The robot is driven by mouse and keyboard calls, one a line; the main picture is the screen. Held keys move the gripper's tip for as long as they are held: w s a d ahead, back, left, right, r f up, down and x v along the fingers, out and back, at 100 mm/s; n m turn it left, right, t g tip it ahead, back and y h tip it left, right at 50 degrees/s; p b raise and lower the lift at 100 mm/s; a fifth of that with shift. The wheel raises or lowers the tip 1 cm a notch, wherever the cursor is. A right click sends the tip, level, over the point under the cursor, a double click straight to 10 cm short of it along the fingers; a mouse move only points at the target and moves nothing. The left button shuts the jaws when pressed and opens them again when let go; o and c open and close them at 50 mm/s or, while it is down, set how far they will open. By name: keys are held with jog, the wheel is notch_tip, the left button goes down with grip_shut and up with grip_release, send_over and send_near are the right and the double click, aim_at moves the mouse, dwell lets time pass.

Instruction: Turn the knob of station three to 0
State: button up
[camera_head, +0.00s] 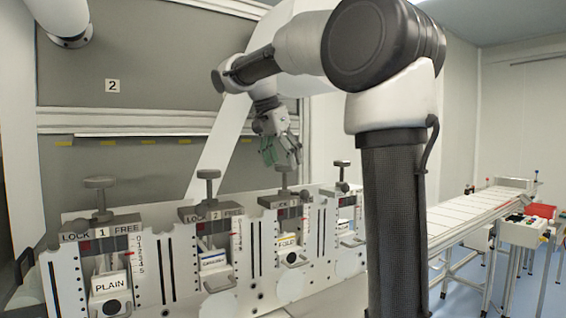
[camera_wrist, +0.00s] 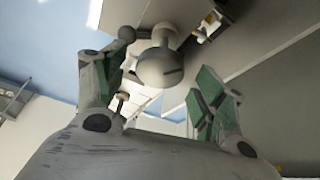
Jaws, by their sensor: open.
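My gripper (camera_head: 281,156) is open, with green-padded fingers pointing down just above this knob. In the wrist view, a grey round knob with a dark slot (camera_wrist: 160,68) shows between the open fingers. I see no clear contact.
Station one (camera_head: 100,232) and station two (camera_head: 210,212) stand to the left with similar knobs. A fourth station (camera_head: 347,215) with a raised knob stands close on the right. A grey panel (camera_head: 150,110) rises behind. A conveyor (camera_head: 480,215) lies farther right.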

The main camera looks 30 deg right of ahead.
jog(key=shift+d+f, duration=0.2)
jog(key=shift+f, duration=0.25)
jog(key=c, duration=1)
jog(key=shift+c, duration=0.2)
jog(key=shift+n, duration=0.3)
